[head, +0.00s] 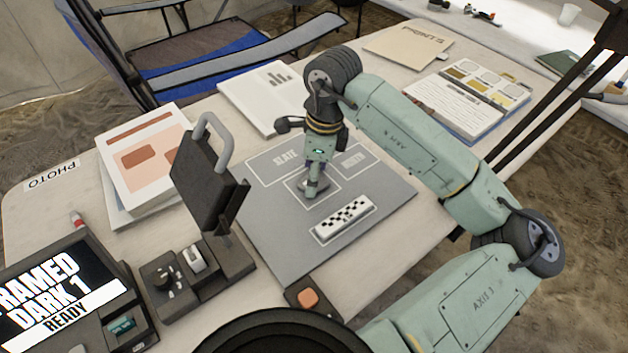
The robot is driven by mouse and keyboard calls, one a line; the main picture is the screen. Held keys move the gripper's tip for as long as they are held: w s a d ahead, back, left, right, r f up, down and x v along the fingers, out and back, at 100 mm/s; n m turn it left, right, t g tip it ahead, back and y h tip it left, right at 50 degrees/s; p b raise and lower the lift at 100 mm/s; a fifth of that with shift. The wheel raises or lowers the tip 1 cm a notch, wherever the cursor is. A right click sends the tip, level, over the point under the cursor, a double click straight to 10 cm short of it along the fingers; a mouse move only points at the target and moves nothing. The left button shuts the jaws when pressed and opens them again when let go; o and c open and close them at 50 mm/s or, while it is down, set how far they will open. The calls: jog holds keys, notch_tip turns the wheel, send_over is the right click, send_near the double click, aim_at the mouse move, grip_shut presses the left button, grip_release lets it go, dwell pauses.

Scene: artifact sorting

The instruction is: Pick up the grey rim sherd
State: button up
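My gripper (317,180) points down over the grey photo mat (283,235) on the table. It is above the outlined square in the middle of the mat. A small grey piece (310,191) shows at the fingertips, low over that square. It may be the grey rim sherd, but it is too small and too covered by the gripper to be sure. Whether the fingers are shut on it or open around it cannot be made out. No other sherd is plainly seen.
A checkered scale bar (343,218) lies on the mat near the gripper. A dark lamp panel (207,180) stands at the mat's left. Papers (150,160), a white sheet (262,97) and a colour chart board (470,95) lie around. A screen (55,300) reads "FRAMED DARK 1 READY".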

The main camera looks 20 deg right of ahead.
jog(key=c, duration=0.6)
jog(key=shift+r, duration=0.1)
